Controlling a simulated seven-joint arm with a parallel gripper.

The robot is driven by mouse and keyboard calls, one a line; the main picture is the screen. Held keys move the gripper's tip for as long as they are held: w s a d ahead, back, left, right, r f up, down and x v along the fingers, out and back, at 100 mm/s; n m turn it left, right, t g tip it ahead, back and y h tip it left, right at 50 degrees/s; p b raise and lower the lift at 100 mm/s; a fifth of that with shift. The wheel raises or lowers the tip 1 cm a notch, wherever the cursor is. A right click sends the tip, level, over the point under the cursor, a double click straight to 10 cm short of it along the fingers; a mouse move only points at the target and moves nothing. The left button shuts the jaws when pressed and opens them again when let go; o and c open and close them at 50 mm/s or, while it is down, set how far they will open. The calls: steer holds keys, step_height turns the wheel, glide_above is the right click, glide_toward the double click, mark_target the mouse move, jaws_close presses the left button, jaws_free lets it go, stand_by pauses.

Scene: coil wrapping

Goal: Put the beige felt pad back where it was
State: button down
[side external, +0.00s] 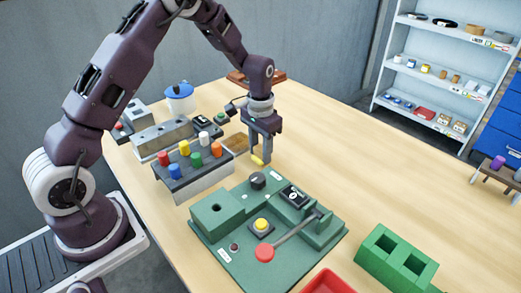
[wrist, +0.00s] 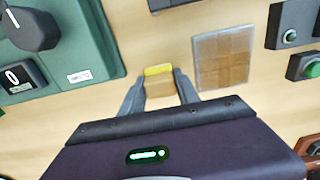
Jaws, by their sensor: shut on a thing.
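My gripper (side external: 260,158) is shut on a small tan-and-yellow block (wrist: 159,80), held between its two fingers in the wrist view. Its yellow part (side external: 257,160) shows at the fingertips in the side view, low over the table; I cannot tell whether it touches the wood. A flat brown square with a grid pattern (wrist: 224,58) lies on the table just right of the fingers in the wrist view. It also shows behind the gripper in the side view (side external: 236,143). I cannot tell for sure which of these is the beige felt pad.
A green fixture board (side external: 215,255) with a knob, buttons and a red-ended lever stands in front of the gripper. A rack of coloured pegs (side external: 190,178) is to its left. A green two-hole block (side external: 396,257) is at front right. The table right of the gripper is clear.

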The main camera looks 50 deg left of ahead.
mark_target(260, 148)
steer(key=shift+f, duration=0.2)
steer(key=c, duration=0.9)
jaws_free()
steer(key=shift+r, duration=0.15)
step_height(260, 148, up, 12)
steer(key=s+d+r+t, duration=0.1)
steer(key=s+d+r, duration=0.1)
steer(key=s+r, duration=0.4)
steer(key=s+d+r+t, duration=0.2)
steer(key=s+d+r, duration=0.1)
steer(key=s+r, duration=0.3)
steer(key=s+t, duration=0.1)
steer(key=s, duration=0.4)
steer(key=s+d, duration=0.1)
steer(key=s, duration=0.5)
steer(key=s+d+t, duration=0.1)
steer(key=s, duration=0.4)
steer(key=shift+s+t, duration=0.3)
steer(key=shift+s, duration=0.05)
